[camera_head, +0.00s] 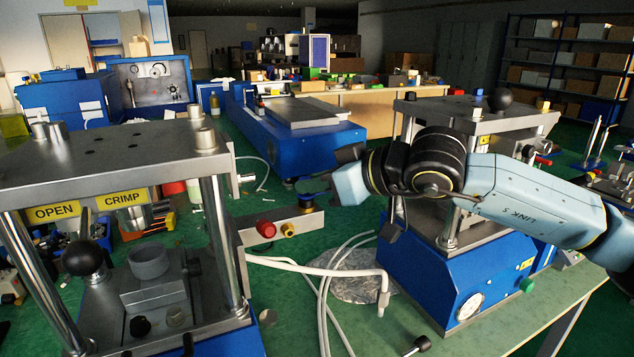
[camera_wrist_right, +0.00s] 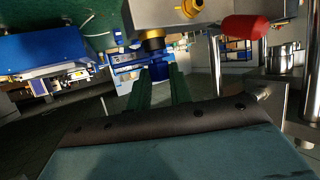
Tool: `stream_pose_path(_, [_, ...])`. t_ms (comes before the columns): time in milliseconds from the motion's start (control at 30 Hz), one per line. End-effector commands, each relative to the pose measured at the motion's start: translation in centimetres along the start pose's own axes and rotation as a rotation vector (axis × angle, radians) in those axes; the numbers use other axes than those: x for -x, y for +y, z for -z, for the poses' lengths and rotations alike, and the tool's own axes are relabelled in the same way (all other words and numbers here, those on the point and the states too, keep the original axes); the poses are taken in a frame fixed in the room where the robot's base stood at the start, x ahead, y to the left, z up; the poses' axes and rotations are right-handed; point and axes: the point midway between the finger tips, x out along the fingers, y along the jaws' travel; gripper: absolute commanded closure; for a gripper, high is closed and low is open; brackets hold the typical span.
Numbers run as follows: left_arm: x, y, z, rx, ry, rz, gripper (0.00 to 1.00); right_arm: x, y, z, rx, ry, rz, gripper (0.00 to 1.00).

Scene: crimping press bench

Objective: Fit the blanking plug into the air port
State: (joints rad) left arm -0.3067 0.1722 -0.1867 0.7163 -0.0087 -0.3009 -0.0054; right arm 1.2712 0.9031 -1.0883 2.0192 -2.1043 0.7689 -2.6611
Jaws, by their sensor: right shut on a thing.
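The grey metal block (camera_head: 280,228) juts out from the left press and carries a red knob (camera_head: 266,229) and a brass fitting (camera_head: 288,230). A dark collar with a yellowish rim (camera_wrist_right: 152,42) sits at the block's end. My right gripper (camera_head: 308,190) is shut on the blue blanking plug (camera_head: 306,200), which is at this collar. In the right wrist view the plug (camera_wrist_right: 160,70) shows between the fingertips, lined up close to the collar. I cannot tell whether it touches or has entered the air port, as the opening is hidden. My left gripper is not in view.
The left press (camera_head: 120,150) stands beside the block, and a second blue-based press (camera_head: 440,275) stands right, behind my right arm. White hoses (camera_head: 325,272) loop over the green bench below the block. A round silvery mat (camera_head: 360,275) lies there.

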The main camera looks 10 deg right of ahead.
Motion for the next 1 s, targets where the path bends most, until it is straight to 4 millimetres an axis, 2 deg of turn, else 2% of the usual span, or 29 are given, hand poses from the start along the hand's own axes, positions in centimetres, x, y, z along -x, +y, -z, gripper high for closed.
stream_pose_path(67, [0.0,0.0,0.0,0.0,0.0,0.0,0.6,-0.1,0.0,-0.3,-0.003,-0.009,0.001,1.0])
stream_pose_path(100, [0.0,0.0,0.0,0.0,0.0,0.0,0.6,-0.1,0.0,-0.3,-0.003,-0.009,0.001,0.76])
stream_pose_path(267, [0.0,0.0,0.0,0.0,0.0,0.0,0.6,-0.1,0.0,-0.3,-0.002,-0.007,0.001,0.55])
stream_pose_path(533, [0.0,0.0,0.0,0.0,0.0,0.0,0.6,0.0,0.0,-0.2,-0.002,-0.005,0.001,0.54])
stream_pose_path(667, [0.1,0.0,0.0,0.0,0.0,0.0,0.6,0.8,0.0,-0.2,-0.002,-0.004,0.0,0.54])
stream_pose_path(767, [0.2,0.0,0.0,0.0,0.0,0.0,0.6,2.4,0.1,-0.1,0.0,-0.004,-0.002,0.54])
stream_pose_path(1000, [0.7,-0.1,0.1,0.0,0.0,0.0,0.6,7.9,0.1,-0.2,-0.001,-0.007,-0.003,0.54])
